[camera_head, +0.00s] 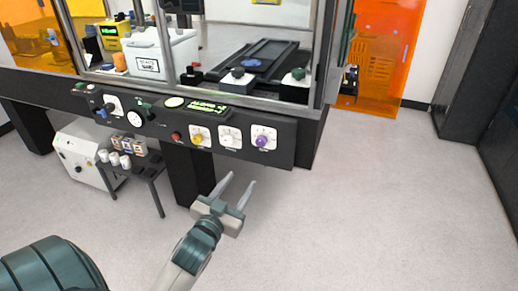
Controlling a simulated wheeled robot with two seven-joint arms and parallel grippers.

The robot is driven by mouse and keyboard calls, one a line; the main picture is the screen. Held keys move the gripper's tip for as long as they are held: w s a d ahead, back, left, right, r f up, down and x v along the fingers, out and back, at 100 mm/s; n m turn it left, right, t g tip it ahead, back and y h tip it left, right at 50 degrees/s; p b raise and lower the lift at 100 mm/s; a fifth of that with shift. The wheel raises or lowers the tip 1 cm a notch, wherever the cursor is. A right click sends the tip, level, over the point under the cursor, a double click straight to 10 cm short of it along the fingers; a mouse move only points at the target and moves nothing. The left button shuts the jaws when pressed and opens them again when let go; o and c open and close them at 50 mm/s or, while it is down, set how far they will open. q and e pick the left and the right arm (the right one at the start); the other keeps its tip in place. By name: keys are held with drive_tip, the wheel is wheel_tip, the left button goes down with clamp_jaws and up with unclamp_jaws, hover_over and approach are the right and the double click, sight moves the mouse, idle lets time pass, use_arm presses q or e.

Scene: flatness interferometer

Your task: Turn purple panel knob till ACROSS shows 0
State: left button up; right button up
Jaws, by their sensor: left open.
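The purple panel knob (262,141) sits on a white dial plate at the right end of the dark front panel (283,151). A small display (208,107) with green characters is set in the panel, up and left of the knob; its text is too small to read. My left gripper (236,181) is open and empty, its two fingers pointing up toward the panel. It shows below the purple knob and slightly left of it in the picture, apart from the panel. My right gripper is not in view.
A yellow knob (196,138) and a white knob (227,140) sit left of the purple one, with a red button (176,136) beyond. A small side table (146,168) with jars stands at left. The floor (370,210) at right is clear.

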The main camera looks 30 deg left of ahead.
use_arm(q)
drive_tip(key=shift+s+a+r, duration=0.15)
drive_tip(key=shift+s+r, duration=0.05)
drive_tip(key=shift+r, duration=0.8)
drive_tip(key=shift+w, duration=0.15)
drive_tip(key=p, duration=0.1)
approach(260, 144)
drive_tip(key=x, duration=0.8)
drive_tip(key=shift+w+a, duration=0.15)
drive_tip(key=shift+w, duration=0.5)
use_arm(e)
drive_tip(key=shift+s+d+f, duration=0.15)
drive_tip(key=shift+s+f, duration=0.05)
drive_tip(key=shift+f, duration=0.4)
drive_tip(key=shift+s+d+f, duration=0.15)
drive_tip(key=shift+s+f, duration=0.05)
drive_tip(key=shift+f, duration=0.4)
